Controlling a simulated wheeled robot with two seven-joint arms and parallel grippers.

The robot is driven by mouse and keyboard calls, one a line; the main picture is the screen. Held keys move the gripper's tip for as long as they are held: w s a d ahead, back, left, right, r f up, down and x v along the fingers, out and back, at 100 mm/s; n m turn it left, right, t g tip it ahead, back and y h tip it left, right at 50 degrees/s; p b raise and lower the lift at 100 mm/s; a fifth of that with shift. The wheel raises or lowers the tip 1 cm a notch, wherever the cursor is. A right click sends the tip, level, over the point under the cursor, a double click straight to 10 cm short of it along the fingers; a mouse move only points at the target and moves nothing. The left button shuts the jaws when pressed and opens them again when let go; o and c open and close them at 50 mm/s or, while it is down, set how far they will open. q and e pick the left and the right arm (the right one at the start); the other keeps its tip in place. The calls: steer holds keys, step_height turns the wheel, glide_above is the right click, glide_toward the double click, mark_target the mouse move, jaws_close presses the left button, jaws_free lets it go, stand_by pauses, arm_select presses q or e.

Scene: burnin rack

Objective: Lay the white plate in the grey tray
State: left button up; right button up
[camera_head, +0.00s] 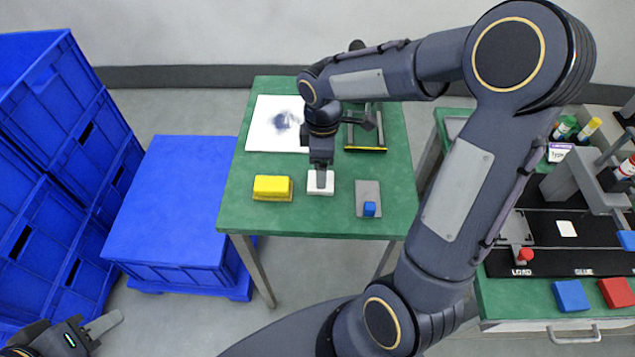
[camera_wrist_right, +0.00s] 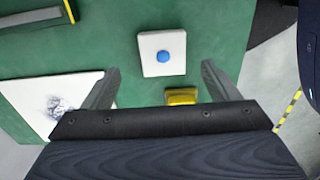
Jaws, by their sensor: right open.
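The white plate (camera_head: 315,189) is small and square and lies on the green table. In the right wrist view the plate (camera_wrist_right: 150,67) has a round blue knob (camera_wrist_right: 163,57) on top. My right gripper (camera_head: 321,180) is over the plate and hides part of it in the head view. In the wrist view its open fingers (camera_wrist_right: 161,70) are apart, with the plate beyond their tips. A flat grey piece (camera_head: 367,188) with a blue knob lies right of the plate; I cannot tell whether it is the grey tray. My left gripper (camera_head: 103,325) is at the bottom left, partly cut off.
A yellow block (camera_head: 272,188) lies left of the plate. A white sheet (camera_head: 262,140) and a dark frame with a yellow edge (camera_head: 366,149) lie farther back. Blue crates (camera_head: 180,195) stand left. A second table (camera_head: 515,305) holds a LOAD/GLUE station at right.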

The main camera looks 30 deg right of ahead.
mark_target(312, 190)
steer(key=f, duration=0.5)
steer(key=shift+s+d+f, duration=0.15)
steer(key=shift+s+d, duration=0.05)
steer(key=shift+s, duration=0.15)
steer(key=shift+c, duration=0.3)
steer(key=c, duration=1.1)
